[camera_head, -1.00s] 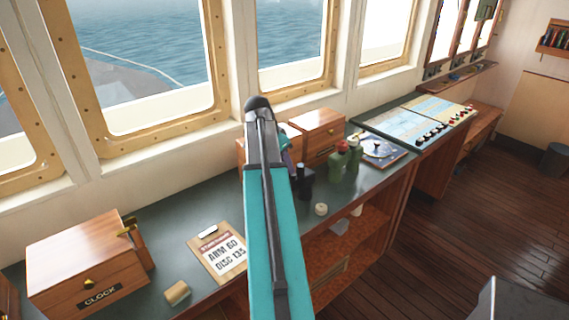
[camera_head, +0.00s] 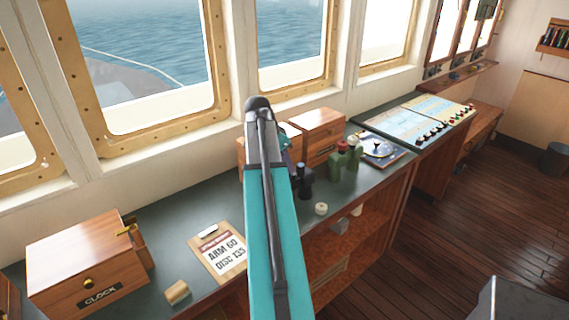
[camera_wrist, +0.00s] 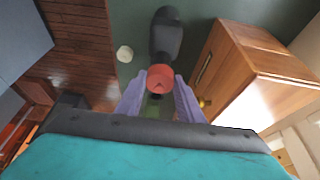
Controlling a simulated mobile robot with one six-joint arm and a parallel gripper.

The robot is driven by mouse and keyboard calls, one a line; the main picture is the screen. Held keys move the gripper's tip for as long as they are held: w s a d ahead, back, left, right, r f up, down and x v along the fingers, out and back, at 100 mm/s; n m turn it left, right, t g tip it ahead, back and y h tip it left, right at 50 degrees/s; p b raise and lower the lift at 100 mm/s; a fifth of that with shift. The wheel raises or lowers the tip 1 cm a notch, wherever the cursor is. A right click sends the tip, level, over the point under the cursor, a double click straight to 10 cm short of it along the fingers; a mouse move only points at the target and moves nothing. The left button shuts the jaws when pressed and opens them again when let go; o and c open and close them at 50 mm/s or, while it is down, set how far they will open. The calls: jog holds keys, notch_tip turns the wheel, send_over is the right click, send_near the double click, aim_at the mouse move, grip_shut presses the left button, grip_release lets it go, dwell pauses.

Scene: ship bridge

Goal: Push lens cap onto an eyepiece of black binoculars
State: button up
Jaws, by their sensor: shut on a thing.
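In the wrist view my gripper (camera_wrist: 158,98) has its two purple fingers closed on a round red cap (camera_wrist: 160,78). In the head view the black binoculars (camera_head: 305,184) stand partly behind my arm, and my fingertips are hidden.
A cream roll (camera_head: 320,208) lies near the counter's front edge. Wooden boxes (camera_head: 317,133) stand close on the window side. A clipboard (camera_head: 220,252) and clock box (camera_head: 88,260) are left.

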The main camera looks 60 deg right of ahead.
jog(key=shift+f+b, duration=0.35)
jog(key=shift+f, duration=0.45)
dwell(1.3)
dwell(0.3)
jog(key=o, duration=1.5)
jog(key=shift+r, duration=0.1)
jog(key=shift+r+p, duration=1.95)
jog(key=shift+r, duration=1.45)
